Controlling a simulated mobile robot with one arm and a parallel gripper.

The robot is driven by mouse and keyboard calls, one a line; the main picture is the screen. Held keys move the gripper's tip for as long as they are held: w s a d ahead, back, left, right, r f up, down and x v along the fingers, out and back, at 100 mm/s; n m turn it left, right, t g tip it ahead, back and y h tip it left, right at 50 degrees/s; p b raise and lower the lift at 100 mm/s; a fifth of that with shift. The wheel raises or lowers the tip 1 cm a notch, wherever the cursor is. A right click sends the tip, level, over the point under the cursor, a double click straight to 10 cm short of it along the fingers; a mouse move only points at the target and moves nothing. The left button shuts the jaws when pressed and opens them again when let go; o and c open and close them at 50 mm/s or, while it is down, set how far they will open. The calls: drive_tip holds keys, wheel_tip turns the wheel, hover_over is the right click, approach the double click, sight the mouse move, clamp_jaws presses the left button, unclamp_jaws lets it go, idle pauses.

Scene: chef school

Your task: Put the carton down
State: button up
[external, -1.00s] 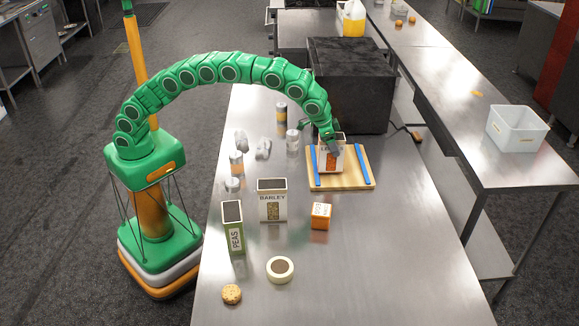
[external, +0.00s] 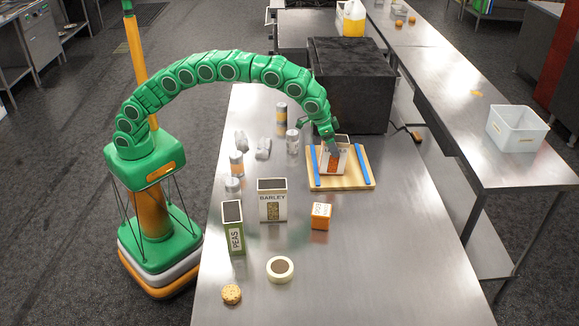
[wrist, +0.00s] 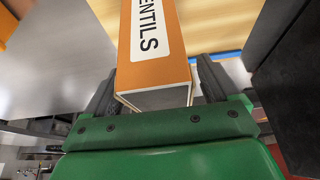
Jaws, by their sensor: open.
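The lentils carton (external: 336,164) is white and orange and stands, looking slightly tilted, on a wooden board (external: 341,184) between two blue rails. In the wrist view the carton (wrist: 157,62) shows its orange side and a white "LENTILS" label. My gripper (external: 331,141) is at the carton's upper part. In the wrist view the dark fingers of my gripper (wrist: 157,85) are open, one on each side of the carton. The carton's underside and its exact contact with the board are hidden.
A black box (external: 347,85) stands close behind the board. In front are a barley carton (external: 272,208), a peas carton (external: 233,238), an orange box (external: 321,216) and a round tin (external: 280,270). Several cans stand to the left. The counter's front right is clear.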

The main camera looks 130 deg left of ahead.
drive_tip(key=v, duration=1.1)
drive_tip(key=shift+r, duration=0.1)
drive_tip(key=s+d+r+m+g+h, duration=0.1)
drive_tip(key=s+d+r+m, duration=0.1)
drive_tip(key=s+d, duration=1.05)
drive_tip(key=s+d+r+m+g+h, duration=0.1)
drive_tip(key=s+d+m, duration=0.2)
drive_tip(key=s+d, duration=0.95)
drive_tip(key=s+d+f+m+g, duration=0.1)
drive_tip(key=s+d+f, duration=0.1)
drive_tip(key=s+d, duration=0.3)
drive_tip(key=s+d+f+m+g, duration=0.1)
drive_tip(key=s+d, duration=0.4)
drive_tip(key=s, duration=0.9)
drive_tip(key=s+d+f+m+g+h, duration=0.1)
drive_tip(key=s+d+f, duration=0.3)
drive_tip(key=s, duration=0.6)
drive_tip(key=shift+d+m, duration=0.5)
drive_tip(key=shift+d, duration=0.55)
